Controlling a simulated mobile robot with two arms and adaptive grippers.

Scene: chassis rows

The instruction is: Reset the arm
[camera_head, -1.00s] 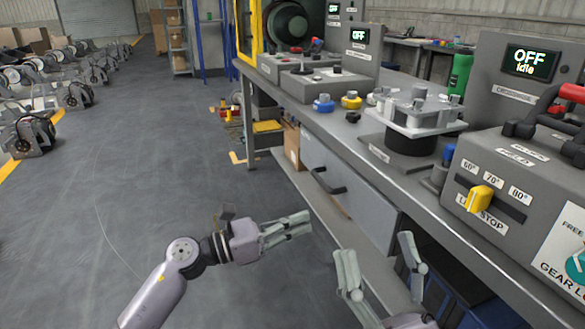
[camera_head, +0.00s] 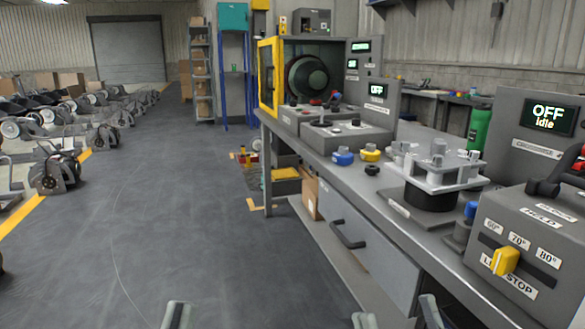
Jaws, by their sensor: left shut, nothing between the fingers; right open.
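Only the fingertips of my arms show, at the bottom edge of the head view. My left gripper (camera_head: 179,314) is shut and empty, low over the grey floor. My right gripper (camera_head: 397,314) is open and empty, with its two fingers apart in front of the lower part of the workbench. The rest of both arms is below the picture. Neither gripper touches anything that I can see.
The workbench (camera_head: 345,190) runs along the right, with a drawer (camera_head: 365,245) in its front. On it stand a grey fixture (camera_head: 440,170), a control box with a yellow lever (camera_head: 505,261) and displays. Wheeled chassis (camera_head: 57,168) stand at left. The middle floor is clear.

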